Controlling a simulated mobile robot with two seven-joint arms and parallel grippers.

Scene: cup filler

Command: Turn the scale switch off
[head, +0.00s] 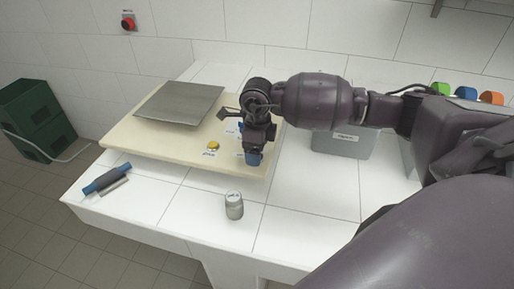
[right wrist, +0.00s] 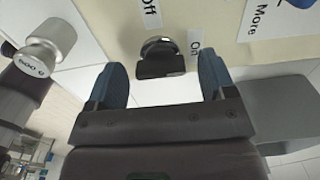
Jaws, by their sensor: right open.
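The scale (head: 130,134) is a cream base with a grey metal plate (head: 180,103) on the white tiled counter. In the right wrist view, the scale switch (right wrist: 160,66) is a dark lever on a round metal mount at the edge of the cream panel. An "Off" label (right wrist: 151,13) and an "On" label (right wrist: 195,42) are beside it. My right gripper (head: 248,143) is over the scale's right side and hides the switch in the head view. In the right wrist view its blue fingers (right wrist: 162,82) are open, on either side of the lever, with visible gaps. My left gripper is not in view.
A metal weight (head: 234,207) stands in front of the scale. A blue-handled tool (head: 106,179) lies at the counter's left. A yellow button (head: 213,146) is on the scale, and a "More" label (right wrist: 260,18) is near the switch. A grey box (head: 343,142) stands right of the scale.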

